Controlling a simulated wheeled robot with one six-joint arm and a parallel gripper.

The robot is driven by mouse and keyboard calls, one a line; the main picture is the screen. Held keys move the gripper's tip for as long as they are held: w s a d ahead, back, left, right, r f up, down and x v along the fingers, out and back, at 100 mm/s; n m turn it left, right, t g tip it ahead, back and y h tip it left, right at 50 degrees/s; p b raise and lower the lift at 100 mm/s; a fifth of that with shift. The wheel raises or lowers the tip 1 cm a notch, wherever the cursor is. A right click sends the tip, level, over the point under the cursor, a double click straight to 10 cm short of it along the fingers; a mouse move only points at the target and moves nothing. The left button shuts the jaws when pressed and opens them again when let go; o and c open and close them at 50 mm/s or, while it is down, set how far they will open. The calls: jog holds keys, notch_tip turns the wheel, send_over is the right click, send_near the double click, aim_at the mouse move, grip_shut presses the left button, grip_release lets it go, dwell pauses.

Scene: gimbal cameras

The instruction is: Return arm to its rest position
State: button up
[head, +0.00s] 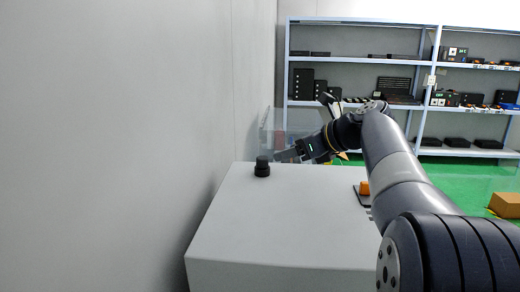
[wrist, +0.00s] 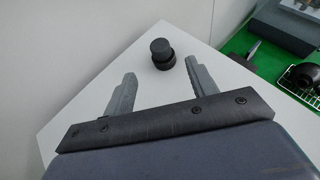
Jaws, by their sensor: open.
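My gripper (head: 284,156) is at the end of my arm, which reaches out over the white table (head: 270,225) in the head view. In the wrist view my gripper (wrist: 162,82) has its two fingers spread apart with nothing between them. A black round knob-like object (head: 262,167) stands upright near the far left part of the tabletop. It also shows in the wrist view (wrist: 162,54), beyond the fingertips and apart from them.
An orange block (head: 364,188) sits on a dark base at the table's right edge. A grey wall (head: 130,140) runs along the left. Shelves (head: 360,58) with black devices stand at the back. A cardboard box (head: 505,205) is on the green floor. The table's front is clear.

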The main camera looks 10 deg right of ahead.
aim_at(264, 159)
jog(key=p+x, duration=0.1)
jog(key=x, duration=0.9)
jog(key=shift+w+a+f+p, duration=0.1)
jog(key=shift+w+a+p, duration=0.1)
jog(key=shift+p, duration=0.15)
jog(key=shift+s+d+r, duration=0.1)
jog(key=shift+s+r, duration=0.05)
jog(key=shift+r, duration=0.15)
jog(key=shift+f, duration=0.1)
